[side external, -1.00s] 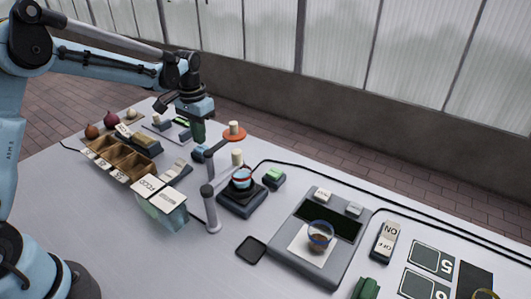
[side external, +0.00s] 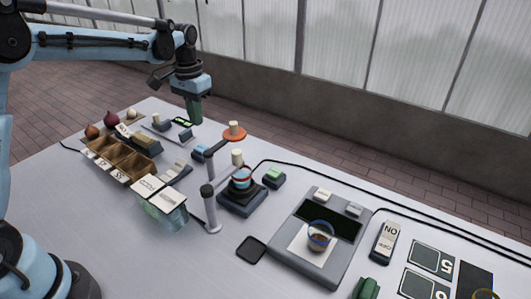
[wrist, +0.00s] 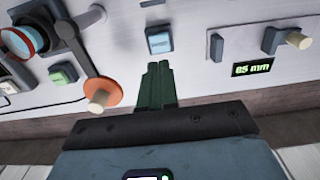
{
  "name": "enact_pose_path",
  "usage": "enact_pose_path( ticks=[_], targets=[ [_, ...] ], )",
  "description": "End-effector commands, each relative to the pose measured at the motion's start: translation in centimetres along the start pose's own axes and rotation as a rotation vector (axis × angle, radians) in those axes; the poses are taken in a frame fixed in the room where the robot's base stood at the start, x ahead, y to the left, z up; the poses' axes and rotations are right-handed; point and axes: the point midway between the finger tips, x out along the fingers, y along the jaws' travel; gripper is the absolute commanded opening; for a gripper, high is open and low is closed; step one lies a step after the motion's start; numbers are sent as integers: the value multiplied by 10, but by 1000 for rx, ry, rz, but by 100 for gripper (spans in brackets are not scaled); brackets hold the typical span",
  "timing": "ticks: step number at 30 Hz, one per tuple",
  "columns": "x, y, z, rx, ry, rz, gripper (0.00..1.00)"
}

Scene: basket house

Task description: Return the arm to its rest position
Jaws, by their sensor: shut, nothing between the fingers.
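My gripper (side external: 194,108) is above the far left part of the table in the side external view, pointing down. Its green fingers (wrist: 160,82) are together and empty in the wrist view. It hangs apart from the things below it. The blue arm runs back to the left of the side view.
An orange disc with a pale knob (side external: 234,133) stands on an arm right of my gripper. A wooden compartment tray (side external: 117,158), a glass box (side external: 160,208), a round device (side external: 241,190) and a grey panel (side external: 290,262) stand on the table (side external: 90,225). A "65 mm" display (wrist: 253,68) shows in the wrist view.

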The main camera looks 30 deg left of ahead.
Motion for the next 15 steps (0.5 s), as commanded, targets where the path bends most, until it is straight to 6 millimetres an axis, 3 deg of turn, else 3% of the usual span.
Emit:
enact_pose_path(
  ticks=[10, 15],
  targets=[
    [-2, 1, 1, 0, 3, 0, 0],
    [-16, 10, 12, 1, 46, -8, 0]
  ],
)
